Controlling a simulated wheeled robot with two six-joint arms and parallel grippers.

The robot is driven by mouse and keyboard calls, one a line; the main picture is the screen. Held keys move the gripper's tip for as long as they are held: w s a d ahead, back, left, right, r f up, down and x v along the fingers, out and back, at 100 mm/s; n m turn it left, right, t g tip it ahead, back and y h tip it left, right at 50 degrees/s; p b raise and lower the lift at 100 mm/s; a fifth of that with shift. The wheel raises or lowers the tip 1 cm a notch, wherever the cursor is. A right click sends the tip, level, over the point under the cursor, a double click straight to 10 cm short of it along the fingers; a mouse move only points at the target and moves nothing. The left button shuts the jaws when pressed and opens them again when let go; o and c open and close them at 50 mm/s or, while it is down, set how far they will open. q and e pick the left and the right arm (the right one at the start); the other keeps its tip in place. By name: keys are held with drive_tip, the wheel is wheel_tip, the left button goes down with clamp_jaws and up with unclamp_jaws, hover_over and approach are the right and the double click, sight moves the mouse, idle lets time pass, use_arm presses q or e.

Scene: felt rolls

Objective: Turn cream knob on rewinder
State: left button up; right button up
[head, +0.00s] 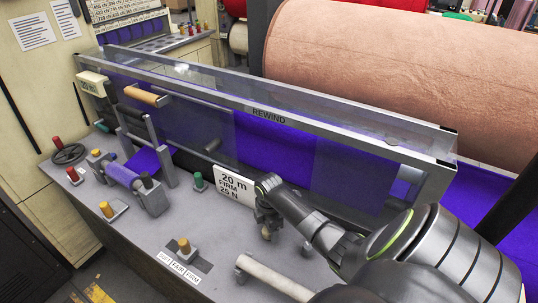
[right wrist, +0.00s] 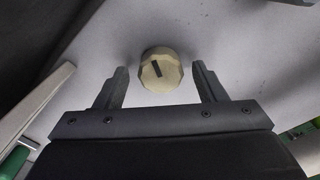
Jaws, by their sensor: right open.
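The cream knob (right wrist: 160,71) is a faceted round knob with a short dark slanted mark on its face, seen in the right wrist view. My right gripper (right wrist: 160,80) is open, with one finger on each side of the knob and a visible gap at both sides. In the head view my right gripper (head: 268,222) points down at the rewinder's (head: 130,225) top, and a small cream part, likely the knob (head: 266,234), shows below it, mostly hidden. My left gripper is not in view.
A sign reading 20 m, FIRM, 25 N (head: 234,186) stands just left of my gripper. The clear REWIND guard (head: 300,122) rises behind. A pale bar (head: 275,277) lies in front. A knob on a SOFT/FAIR/FIRM plate (head: 184,245) and a green knob (head: 198,181) are to the left.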

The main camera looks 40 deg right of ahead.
drive_tip(key=shift+r, duration=0.1)
wheel_tip(320, 180, up, 17)
drive_tip(key=shift+r, duration=0.15)
drive_tip(key=shift+s, duration=0.1)
idle(0.8)
